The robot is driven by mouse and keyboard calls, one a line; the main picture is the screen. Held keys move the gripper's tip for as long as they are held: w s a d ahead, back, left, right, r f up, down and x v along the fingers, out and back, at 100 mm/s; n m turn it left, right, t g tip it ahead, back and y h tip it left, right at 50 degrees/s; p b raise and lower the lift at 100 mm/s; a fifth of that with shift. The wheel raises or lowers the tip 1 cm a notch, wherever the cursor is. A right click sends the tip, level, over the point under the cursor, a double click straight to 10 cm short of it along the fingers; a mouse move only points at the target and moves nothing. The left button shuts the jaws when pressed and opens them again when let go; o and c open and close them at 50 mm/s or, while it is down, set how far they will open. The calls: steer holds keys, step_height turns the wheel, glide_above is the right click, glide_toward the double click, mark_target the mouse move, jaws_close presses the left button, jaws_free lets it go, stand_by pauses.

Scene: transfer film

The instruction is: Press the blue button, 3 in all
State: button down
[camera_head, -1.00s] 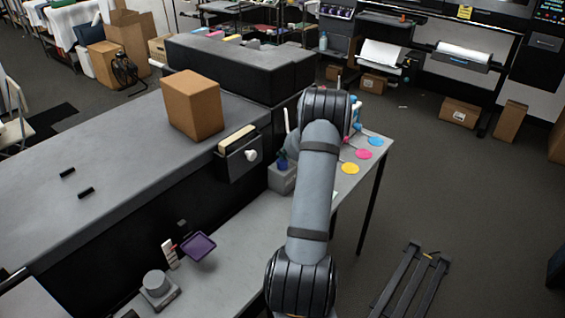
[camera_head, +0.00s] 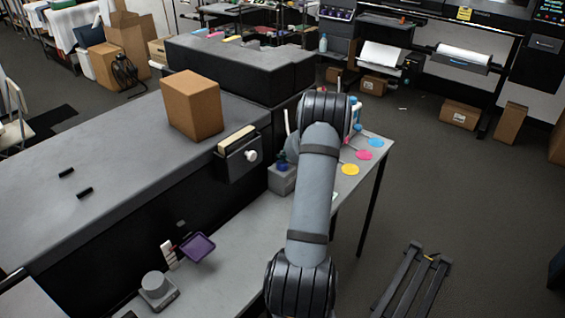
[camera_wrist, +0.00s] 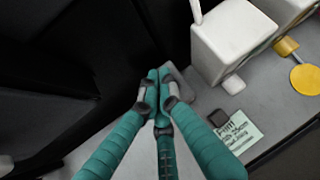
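My gripper (camera_wrist: 158,85) has teal fingers, and their tips meet over a grey piece (camera_wrist: 183,78) in the wrist view. The fingers look closed with nothing held between them. In the head view, a small dark blue shape (camera_head: 282,163) shows at the top of a grey box (camera_head: 281,180), just left of my arm. I cannot tell whether it is the blue button or a fingertip. No blue button shows clearly in the wrist view; the fingers may hide it. Whether the tips touch the grey piece cannot be told.
A white box (camera_wrist: 228,45) stands right of the fingertips. A printed card (camera_wrist: 236,131) and a yellow disc (camera_wrist: 305,79) lie on the table. Yellow, pink (camera_head: 364,155) and cyan discs line the right edge. A dark machine with a cardboard box (camera_head: 192,106) on top stands left.

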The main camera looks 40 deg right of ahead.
mark_target(284, 163)
steer(key=shift+f+b, duration=0.4)
steer(key=shift+f, duration=0.05)
stand_by(0.3)
steer(key=shift+r, duration=0.1)
steer(key=shift+r+p, duration=1)
steer(key=shift+r, duration=0.15)
step_height(284, 163, up, 5)
steer(key=p, duration=0.4)
steer(key=c, duration=2.5)
jaws_free()
steer(key=shift+c, duration=0.2)
